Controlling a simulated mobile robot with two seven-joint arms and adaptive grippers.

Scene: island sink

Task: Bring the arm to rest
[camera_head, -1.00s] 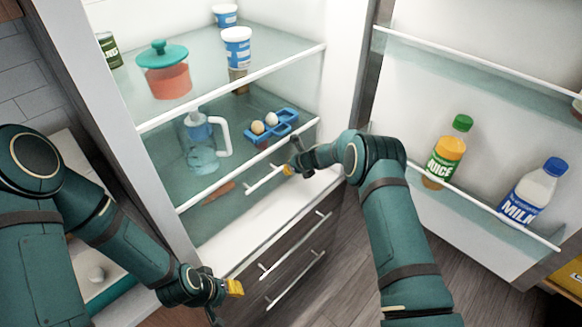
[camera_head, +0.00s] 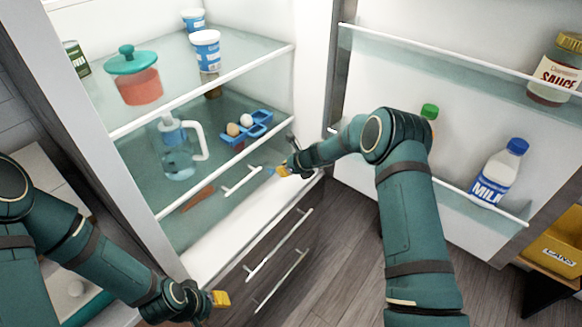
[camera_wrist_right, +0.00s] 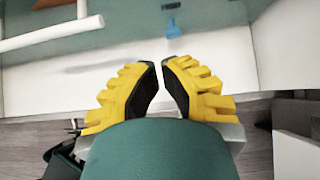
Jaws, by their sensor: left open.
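My right arm reaches in from the right with its gripper (camera_head: 287,169) at the front of the open fridge, just right of a white drawer handle (camera_head: 241,181). In the right wrist view the yellow, black-padded fingers (camera_wrist_right: 161,68) have a narrow gap between their tips and nothing in it. The white handle (camera_wrist_right: 45,36) shows apart from them at upper left. My left gripper (camera_head: 212,304) is low at the left, open and empty, outside the fridge. Part of it is hard to make out.
Fridge shelves hold a teal-lidded pot (camera_head: 133,73), tubs (camera_head: 206,50), a jug (camera_head: 178,152) and a blue egg holder (camera_head: 247,128). The open door (camera_head: 456,120) at right carries milk (camera_head: 498,174) and sauce (camera_head: 554,72). Closed dark drawers (camera_head: 270,262) are below.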

